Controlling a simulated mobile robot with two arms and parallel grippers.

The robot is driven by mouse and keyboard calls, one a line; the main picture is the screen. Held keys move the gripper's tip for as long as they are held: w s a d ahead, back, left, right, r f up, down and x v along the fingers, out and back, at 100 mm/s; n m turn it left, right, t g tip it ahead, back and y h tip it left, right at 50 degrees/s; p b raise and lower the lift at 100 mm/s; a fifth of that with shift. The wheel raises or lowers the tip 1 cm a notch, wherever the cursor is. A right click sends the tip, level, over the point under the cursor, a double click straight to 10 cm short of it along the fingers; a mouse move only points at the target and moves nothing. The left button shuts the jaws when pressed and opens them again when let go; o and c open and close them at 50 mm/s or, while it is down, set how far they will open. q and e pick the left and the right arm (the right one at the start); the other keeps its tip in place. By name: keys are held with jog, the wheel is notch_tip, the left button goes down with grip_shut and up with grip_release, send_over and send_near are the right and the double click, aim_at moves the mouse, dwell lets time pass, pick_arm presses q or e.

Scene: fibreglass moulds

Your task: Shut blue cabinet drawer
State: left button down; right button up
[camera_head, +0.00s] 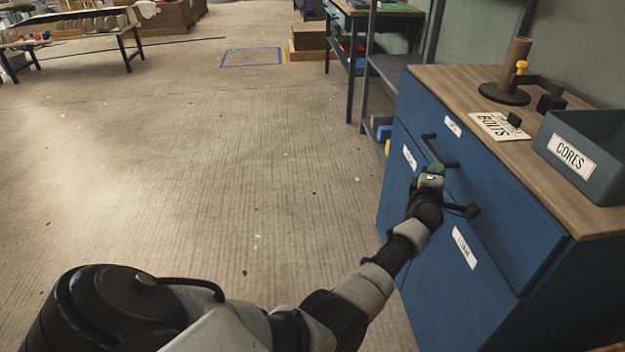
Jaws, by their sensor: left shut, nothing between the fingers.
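The blue cabinet (560,305) with a wooden top stands at the right. Its wide upper drawer (500,190) has a white label and a dark bar handle (434,150). The drawer front looks flush or nearly so; I cannot tell whether a small gap is left. Below are blue fronts with white labels and another dark handle (466,210), partly hidden by my arm. My left gripper (433,171) is shut and empty, at the drawer front just below the upper handle. I cannot tell whether it touches the front. My right gripper is out of view.
On the cabinet top are a grey bin (590,150) labelled CORES, a BOLTS sign (499,126) and a brown tube on a black stand (505,93). A metal shelf rack (371,65) stands behind the cabinet.

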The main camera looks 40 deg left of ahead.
pick_arm(q)
jog(key=shift+w+d+r, duration=0.15)
jog(key=shift+w+d, duration=0.1)
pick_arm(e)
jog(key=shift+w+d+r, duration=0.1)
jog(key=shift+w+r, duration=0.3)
pick_arm(q)
jog(key=shift+d+r, duration=0.1)
jog(key=shift+r, duration=0.1)
jog(key=shift+f, duration=0.15)
